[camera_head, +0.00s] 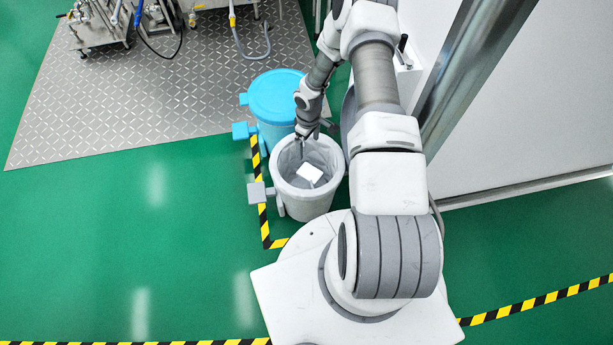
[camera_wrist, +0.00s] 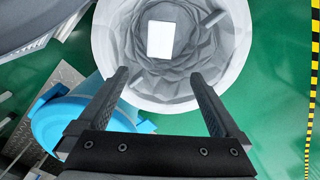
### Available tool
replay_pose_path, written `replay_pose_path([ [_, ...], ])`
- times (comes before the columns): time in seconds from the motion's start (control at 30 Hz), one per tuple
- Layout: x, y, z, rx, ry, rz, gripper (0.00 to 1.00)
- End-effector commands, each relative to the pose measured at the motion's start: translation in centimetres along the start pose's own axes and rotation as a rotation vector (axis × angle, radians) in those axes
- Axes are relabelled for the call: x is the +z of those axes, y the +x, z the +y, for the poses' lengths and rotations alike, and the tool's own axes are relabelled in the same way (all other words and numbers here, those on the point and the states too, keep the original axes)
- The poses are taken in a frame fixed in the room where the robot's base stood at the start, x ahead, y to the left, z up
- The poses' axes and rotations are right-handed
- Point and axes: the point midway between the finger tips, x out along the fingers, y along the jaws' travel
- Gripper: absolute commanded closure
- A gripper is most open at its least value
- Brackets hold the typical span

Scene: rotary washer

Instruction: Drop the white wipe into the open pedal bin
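The white wipe (camera_head: 310,173) shows as a small white rectangle inside the round opening of the white pedal bin (camera_head: 307,206). In the wrist view the wipe (camera_wrist: 160,40) is well beyond my fingertips, within the grey crumpled liner of the bin (camera_wrist: 112,50). I cannot tell whether it rests on the liner or is in the air. My gripper (camera_head: 302,139) is above the far rim side of the bin. In the wrist view my gripper (camera_wrist: 160,76) has its two fingers wide apart with nothing between them.
A blue bin (camera_head: 276,95) with its lid shut stands directly behind the white bin. A metal floor plate (camera_head: 130,105) with equipment is at the upper left. Black-and-yellow tape (camera_head: 262,200) runs beside the bins. A white wall panel (camera_head: 540,110) is at the right. Green floor is clear at left.

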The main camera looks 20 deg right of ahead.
Motion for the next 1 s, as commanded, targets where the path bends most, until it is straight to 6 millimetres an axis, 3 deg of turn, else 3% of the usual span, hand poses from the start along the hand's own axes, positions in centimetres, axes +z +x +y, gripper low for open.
replay_pose_path([
  [0.17, 0.0, -0.1, 0.0, 0.0, 0.0, 0.0, 0.0],
  [0.33, 0.0, -1.8, 0.1, 0.001, 0.0, 0.001, 0.0],
  [0.8, 0.0, -12.9, 0.1, 0.002, 0.001, 0.001, 0.0],
  [1.0, 0.0, -16.2, 0.1, 0.001, 0.001, 0.001, 0.0],
])
